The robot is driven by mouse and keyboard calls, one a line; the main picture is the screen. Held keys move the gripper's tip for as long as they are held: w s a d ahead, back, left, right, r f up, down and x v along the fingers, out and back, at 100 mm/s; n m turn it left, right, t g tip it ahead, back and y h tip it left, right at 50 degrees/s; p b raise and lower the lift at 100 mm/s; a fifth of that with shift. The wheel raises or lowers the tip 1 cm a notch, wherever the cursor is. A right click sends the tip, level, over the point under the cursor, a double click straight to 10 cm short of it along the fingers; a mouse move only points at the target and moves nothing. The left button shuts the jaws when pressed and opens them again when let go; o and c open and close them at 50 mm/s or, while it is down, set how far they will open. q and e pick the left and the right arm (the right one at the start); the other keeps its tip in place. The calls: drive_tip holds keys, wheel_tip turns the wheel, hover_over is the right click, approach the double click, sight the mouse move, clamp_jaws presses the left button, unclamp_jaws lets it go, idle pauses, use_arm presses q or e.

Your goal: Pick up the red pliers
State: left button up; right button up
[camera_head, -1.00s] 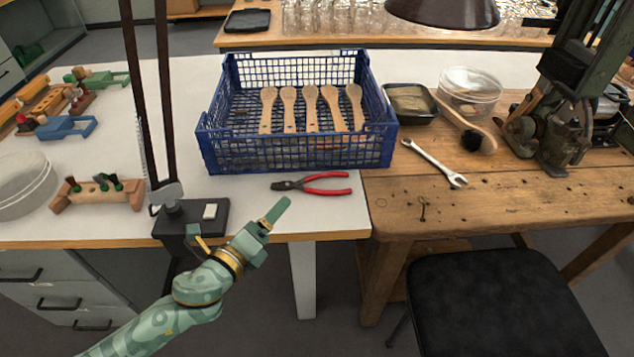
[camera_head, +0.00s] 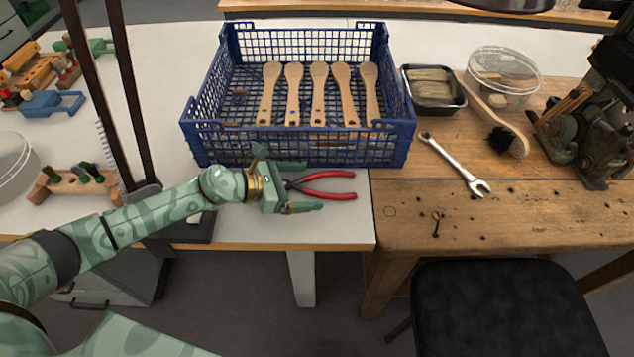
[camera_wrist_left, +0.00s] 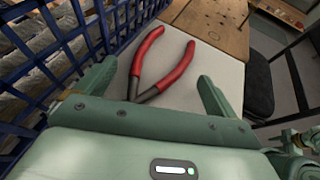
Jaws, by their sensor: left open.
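The red pliers (camera_head: 325,186) lie on the white table in front of the blue crate, handles pointing right. My left gripper (camera_head: 312,187) is open, its two fingers on either side of the pliers' head end in the head view. The fingers hide part of the pliers' head. In the left wrist view the red handles (camera_wrist_left: 172,72) spread away ahead of the open left gripper (camera_wrist_left: 158,88), and the pliers' head is hidden behind the gripper body. No grip on the pliers shows. My right gripper is not in view.
A wrench (camera_head: 455,165) lies on the wooden bench to the right. A dark lamp stand (camera_head: 148,200) is near my left arm.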

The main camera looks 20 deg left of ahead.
use_arm(q)
drive_tip(key=shift+w+d+f, duration=0.3)
drive_tip(key=shift+w+d, duration=0.1)
drive_tip(key=shift+d, duration=0.1)
drive_tip(key=shift+w+d, duration=0.15)
drive_tip(key=shift+d, duration=0.05)
drive_tip(key=c, duration=1.2)
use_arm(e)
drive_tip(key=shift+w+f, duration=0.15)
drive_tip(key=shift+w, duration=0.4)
